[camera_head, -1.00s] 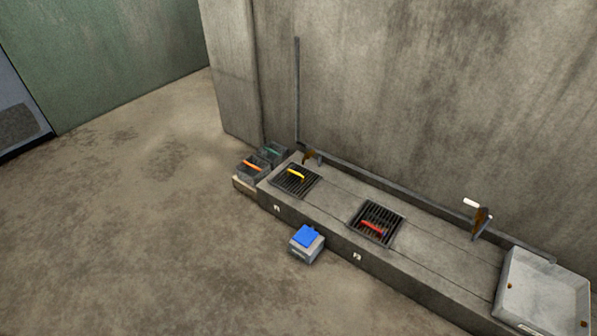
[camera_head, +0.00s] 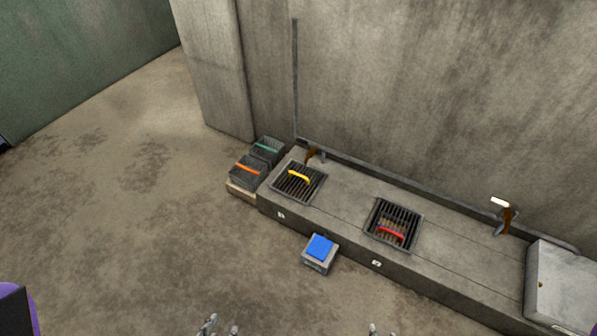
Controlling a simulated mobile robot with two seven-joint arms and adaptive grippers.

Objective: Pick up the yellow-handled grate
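The yellow-handled grate (camera_head: 312,191) is a dark barred square lying flat in the top of the long concrete counter, left of its middle. Its curved yellow handle (camera_head: 299,176) stands up from the bars. My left gripper (camera_head: 221,328) shows only its fingertips at the bottom edge, spread apart and empty. My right gripper (camera_head: 382,331) also shows just its tips at the bottom edge, apart with nothing between them. Both are well short of the counter and far from the grate.
A red-handled grate (camera_head: 411,220) lies further right on the counter (camera_head: 345,205). A blue-topped box (camera_head: 320,254) stands on the floor before the counter. Two baskets, with orange (camera_head: 247,168) and green (camera_head: 266,148) handles, sit at its left end. A metal basin (camera_head: 562,285) is at right.

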